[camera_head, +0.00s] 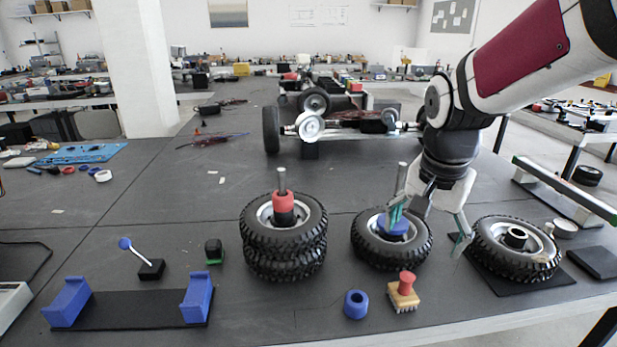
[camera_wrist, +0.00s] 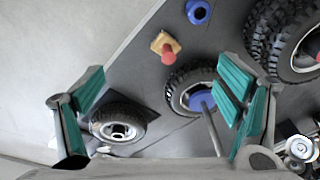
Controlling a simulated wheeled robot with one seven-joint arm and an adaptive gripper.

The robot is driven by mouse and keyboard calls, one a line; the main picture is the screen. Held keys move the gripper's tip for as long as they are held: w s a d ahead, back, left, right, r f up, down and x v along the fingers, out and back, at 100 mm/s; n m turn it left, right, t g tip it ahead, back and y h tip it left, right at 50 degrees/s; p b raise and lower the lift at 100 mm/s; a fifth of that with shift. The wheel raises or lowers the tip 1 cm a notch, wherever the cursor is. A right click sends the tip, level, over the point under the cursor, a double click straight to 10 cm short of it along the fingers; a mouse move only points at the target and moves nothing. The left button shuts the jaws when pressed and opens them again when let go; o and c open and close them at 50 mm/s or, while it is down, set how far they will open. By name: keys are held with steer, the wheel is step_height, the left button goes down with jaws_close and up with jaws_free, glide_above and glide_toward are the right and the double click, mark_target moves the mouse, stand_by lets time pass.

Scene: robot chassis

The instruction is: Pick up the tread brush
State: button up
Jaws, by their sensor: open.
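The tread brush (camera_head: 404,292), a tan bristled block with a red knob handle, stands on the dark table near its front edge. It also shows in the wrist view (camera_wrist: 166,46), at the top between the finger directions. My gripper (camera_head: 428,225) is open and empty, above and behind the brush, between the middle and right tyres. Its green-padded fingers are spread wide in the wrist view (camera_wrist: 163,88). Nothing is between the pads.
A tyre with a blue hub piece and upright rod (camera_head: 391,250) stands close behind the brush. A blue ring (camera_head: 356,304) is just left of it. A tyre stack (camera_head: 284,250) stands farther left, a tyre on a black mat (camera_head: 487,262) to the right.

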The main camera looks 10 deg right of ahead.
mark_target(407, 277)
steer(key=w+d+f+m, duration=0.2)
steer(key=w+f, duration=0.1)
steer(key=f, duration=0.2)
steer(key=w+d+f+m+g+b, duration=0.1)
steer(key=w+d+f+m, duration=0.1)
steer(key=w+f+m, duration=0.1)
steer(key=w+d+f+m+g, duration=0.1)
steer(key=w+d+f+m, duration=0.1)
steer(key=w+f, duration=0.3)
step_height(407, 277, down, 2)
steer(key=shift+f+y, duration=0.2)
steer(key=shift+y, duration=0.2)
steer(key=shift+w+f+m, duration=0.1)
steer(key=shift+f+m, duration=0.2)
step_height(407, 277, down, 8)
steer(key=shift+f+b, duration=0.15)
steer(key=shift+b, duration=0.15)
steer(key=shift+w+d+f, duration=0.15)
steer(key=shift+f, duration=2.5)
steer(key=c, duration=1.3)
